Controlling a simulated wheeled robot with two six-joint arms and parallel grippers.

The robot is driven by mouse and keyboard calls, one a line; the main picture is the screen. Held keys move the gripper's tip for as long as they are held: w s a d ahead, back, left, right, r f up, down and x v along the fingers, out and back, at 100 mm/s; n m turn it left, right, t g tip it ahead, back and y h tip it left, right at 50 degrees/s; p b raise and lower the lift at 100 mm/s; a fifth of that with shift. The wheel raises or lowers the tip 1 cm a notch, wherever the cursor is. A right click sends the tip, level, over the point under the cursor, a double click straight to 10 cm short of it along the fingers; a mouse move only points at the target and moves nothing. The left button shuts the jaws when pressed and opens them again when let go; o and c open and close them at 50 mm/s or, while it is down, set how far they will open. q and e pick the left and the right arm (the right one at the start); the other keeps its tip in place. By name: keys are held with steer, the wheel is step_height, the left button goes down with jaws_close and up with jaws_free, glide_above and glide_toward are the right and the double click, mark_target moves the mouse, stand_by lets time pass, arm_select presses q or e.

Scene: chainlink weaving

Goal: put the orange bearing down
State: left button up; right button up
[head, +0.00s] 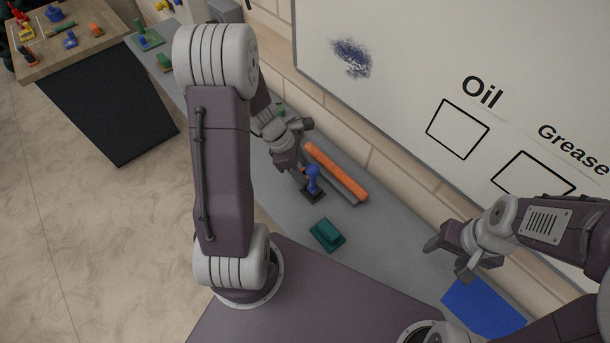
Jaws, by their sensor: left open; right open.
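A long orange bar (337,170) lies in or on a dark grey holder (352,188) on the grey bench, close to the wall. It is the only large orange thing, and I cannot tell whether it is the orange bearing. A small orange piece (97,30) also sits on the far wooden table. My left gripper (301,168) is open, beside the bar's left end and just above a blue knob-shaped piece (313,180) on a dark square base. I see nothing orange between its fingers. My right gripper (448,262) is open and empty over the bench at right.
A teal block (327,235) lies on the bench (375,235) in front of the blue piece. A blue sheet or tray (482,308) is at lower right. A whiteboard (400,60) marked Oil and Grease hangs behind. The bench between teal block and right gripper is clear.

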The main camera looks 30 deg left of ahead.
arm_select(q)
steer(key=shift+s, duration=0.1)
steer(key=shift+r, duration=0.1)
steer(key=c, duration=0.4)
arm_select(e)
steer(key=shift+s, duration=0.15)
arm_select(q)
jaws_close()
steer(key=shift+s+r, duration=0.1)
steer(key=shift+r, duration=0.3)
step_height(320, 180, up, 6)
steer(key=shift+r+p, duration=0.1)
steer(key=shift+p, duration=0.65)
steer(key=s+a+b, duration=0.1)
steer(key=s+a, duration=0.2)
steer(key=s, duration=0.6)
steer(key=s+a+b, duration=0.1)
steer(key=s+a, duration=0.3)
steer(key=s, duration=0.5)
steer(key=shift+s+a+b, duration=0.15)
steer(key=shift+a+b, duration=0.15)
arm_select(e)
steer(key=shift+f, duration=0.5)
